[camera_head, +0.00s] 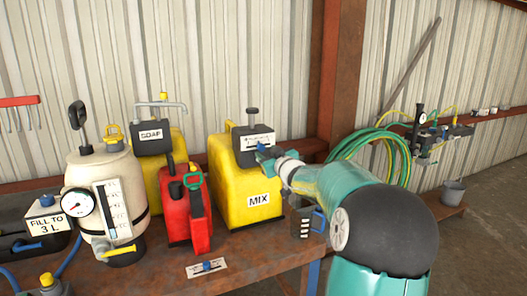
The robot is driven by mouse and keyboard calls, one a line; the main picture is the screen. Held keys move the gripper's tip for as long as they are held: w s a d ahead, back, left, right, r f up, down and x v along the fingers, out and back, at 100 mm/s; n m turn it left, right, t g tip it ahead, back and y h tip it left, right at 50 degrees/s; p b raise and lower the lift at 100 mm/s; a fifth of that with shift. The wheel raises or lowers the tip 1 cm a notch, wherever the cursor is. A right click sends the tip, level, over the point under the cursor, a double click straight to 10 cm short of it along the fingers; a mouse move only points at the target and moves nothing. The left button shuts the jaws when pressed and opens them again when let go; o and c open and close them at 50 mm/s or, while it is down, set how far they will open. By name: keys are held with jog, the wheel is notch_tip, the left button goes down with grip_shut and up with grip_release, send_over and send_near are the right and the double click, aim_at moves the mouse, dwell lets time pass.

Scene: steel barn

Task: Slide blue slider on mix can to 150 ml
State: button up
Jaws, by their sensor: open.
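My gripper (266,153) is at the front right of this top unit, close to the scale plate. It is open. Whether it touches the unit cannot be told. The blue slider cannot be made out clearly; small blue parts beside the plate blend with my gripper.
A red can (186,215), a yellow SOAP can (172,165) and a cream tank (108,190) with a gauge stand to the left. A small plate with a blue knob (207,266) lies on the bench (255,255) front. A green hose (372,142) hangs behind my arm.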

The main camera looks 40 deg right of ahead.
aim_at(262, 148)
jog(key=shift+x, duration=1.7)
jog(key=shift+c, duration=0.3)
grip_shut()
